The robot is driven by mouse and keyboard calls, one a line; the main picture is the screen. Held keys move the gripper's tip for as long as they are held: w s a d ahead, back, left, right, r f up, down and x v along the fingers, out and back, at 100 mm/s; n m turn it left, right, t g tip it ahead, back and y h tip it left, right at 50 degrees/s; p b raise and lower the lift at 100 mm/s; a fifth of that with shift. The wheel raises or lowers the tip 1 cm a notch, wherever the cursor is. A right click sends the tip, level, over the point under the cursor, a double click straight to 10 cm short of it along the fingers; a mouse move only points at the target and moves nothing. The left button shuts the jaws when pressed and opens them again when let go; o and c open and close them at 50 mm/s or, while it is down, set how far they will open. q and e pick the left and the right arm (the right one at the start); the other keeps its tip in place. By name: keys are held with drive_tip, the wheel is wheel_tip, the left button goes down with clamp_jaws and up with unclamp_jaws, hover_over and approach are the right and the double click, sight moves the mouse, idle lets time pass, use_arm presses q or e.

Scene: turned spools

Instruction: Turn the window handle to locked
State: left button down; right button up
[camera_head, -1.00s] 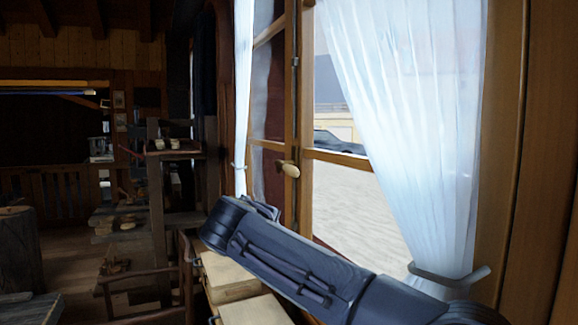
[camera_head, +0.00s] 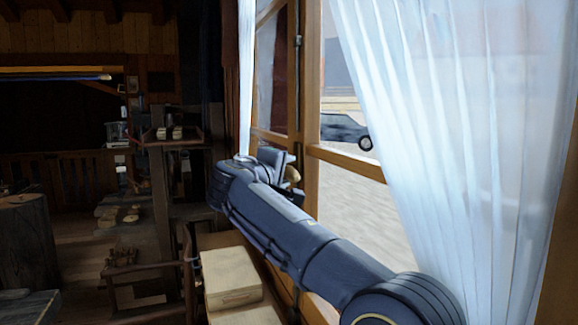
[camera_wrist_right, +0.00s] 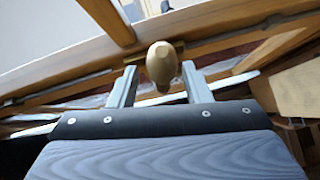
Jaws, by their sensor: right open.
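The window handle is a pale wooden knob (camera_wrist_right: 162,64) on the window frame. In the right wrist view it sits between the two fingers of my right gripper (camera_wrist_right: 156,86), which is open around it; I cannot tell whether either finger touches it. In the head view the handle (camera_head: 292,174) is partly hidden behind my right gripper (camera_head: 278,160), which reaches up to the middle post of the window (camera_head: 300,100). My left gripper is not in view.
White curtains hang at the window, a wide one (camera_head: 440,130) on the right. Pale wooden boxes (camera_head: 230,278) stand below my right arm. A wooden shelf rack (camera_head: 165,145) and a chair stand to the left. A dark car (camera_head: 343,131) shows outside.

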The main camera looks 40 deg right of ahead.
drive_tip(key=shift+x, duration=1)
drive_tip(key=shift+c, duration=0.4)
clamp_jaws()
